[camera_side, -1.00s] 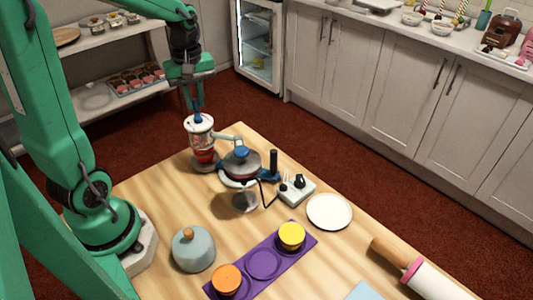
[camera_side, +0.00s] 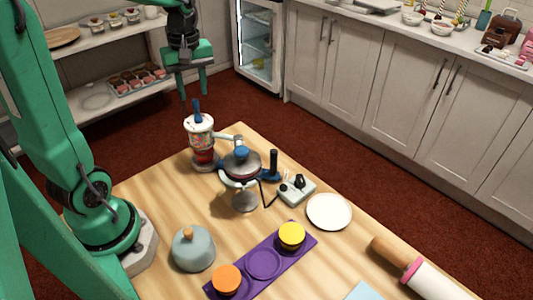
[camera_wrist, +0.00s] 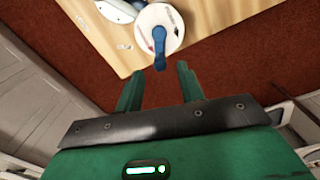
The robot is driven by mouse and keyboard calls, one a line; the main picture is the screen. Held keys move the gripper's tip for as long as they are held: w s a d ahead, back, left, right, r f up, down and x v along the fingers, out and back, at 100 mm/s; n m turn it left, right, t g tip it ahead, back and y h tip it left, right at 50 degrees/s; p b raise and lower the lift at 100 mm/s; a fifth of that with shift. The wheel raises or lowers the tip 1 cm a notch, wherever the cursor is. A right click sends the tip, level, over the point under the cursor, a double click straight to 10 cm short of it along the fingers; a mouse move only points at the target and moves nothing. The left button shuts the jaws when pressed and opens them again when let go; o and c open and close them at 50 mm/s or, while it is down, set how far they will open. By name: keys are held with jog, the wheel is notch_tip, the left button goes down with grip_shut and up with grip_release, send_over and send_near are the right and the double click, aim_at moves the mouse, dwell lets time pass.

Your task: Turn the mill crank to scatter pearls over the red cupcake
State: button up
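The mill (camera_side: 200,140) stands upright at the table's far left corner, with a white top, a clear body of coloured pearls and a blue crank handle (camera_side: 197,105). A red form (camera_side: 205,157) shows at its lower part; I cannot tell whether this is the red cupcake. In the wrist view the mill's white top (camera_wrist: 172,27) and the blue handle (camera_wrist: 159,42) lie just beyond my fingertips. My gripper (camera_side: 193,96) is open and empty, its fingers above and slightly left of the handle in the side view. It also shows in the wrist view (camera_wrist: 159,72).
A metal stand with a dark round top and blue knob (camera_side: 241,168) is close right of the mill. A switch box (camera_side: 297,190), white plate (camera_side: 329,211), blue-grey domed pot (camera_side: 194,250), purple tray (camera_side: 262,263) with orange and yellow cups, and rolling pin (camera_side: 425,272) occupy the table.

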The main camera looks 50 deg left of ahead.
jog(key=shift+r, duration=1.85)
jog(key=shift+d, duration=0.1)
jog(key=s+d+m+t, duration=0.5)
jog(key=s+d+m, duration=0.4)
jog(key=d+m, duration=0.3)
jog(key=m, duration=0.3)
jog(key=shift+d+r+t, duration=0.3)
jog(key=shift+d, duration=0.05)
